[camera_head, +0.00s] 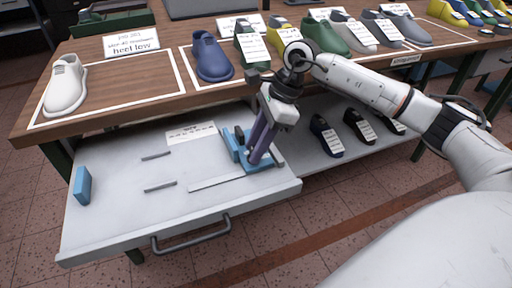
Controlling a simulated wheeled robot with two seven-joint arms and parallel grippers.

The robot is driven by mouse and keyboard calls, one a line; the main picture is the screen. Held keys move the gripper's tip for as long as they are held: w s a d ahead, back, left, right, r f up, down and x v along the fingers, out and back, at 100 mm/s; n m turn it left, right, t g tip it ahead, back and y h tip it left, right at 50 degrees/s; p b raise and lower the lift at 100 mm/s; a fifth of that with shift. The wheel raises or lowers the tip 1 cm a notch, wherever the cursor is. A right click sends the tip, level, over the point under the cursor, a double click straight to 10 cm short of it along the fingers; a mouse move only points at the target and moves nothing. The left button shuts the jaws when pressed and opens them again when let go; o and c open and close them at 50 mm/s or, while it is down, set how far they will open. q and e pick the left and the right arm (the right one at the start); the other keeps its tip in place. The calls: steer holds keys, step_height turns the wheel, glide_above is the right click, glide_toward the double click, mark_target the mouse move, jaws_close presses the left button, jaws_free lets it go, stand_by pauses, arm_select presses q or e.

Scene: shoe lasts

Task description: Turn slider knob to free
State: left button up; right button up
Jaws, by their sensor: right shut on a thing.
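A pale pull-out drawer (120,215) carries a blue slider fixture (231,147) near its right side. My right gripper (252,158) reaches down to the fixture with its purple fingers close together. It is shut on the slider knob, which is mostly hidden by the fingers, so which way the knob is turned cannot be told. A thin scale strip (217,183) lies to the left of the fixture's base. A separate blue block (82,186) stands at the drawer's left side. My left gripper is not in view.
Two dark slots (160,187) and a paper label (190,132) are on the drawer top. A handle (192,235) is on its front. Above, the wooden table (110,90) holds a white last (65,85), a blue last (211,56) and several others. Dark lasts (326,136) sit on a lower shelf.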

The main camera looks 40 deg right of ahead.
steer(key=shift+w+n+g, duration=0.1)
steer(key=shift+n+g, duration=0.2)
steer(key=shift+n, duration=0.6)
steer(key=o, duration=1)
steer(key=shift+o, duration=0.2)
steer(key=w+v, duration=0.1)
steer(key=v, duration=0.9)
steer(key=shift+s+d+r, duration=0.15)
steer(key=shift+s, duration=0.3)
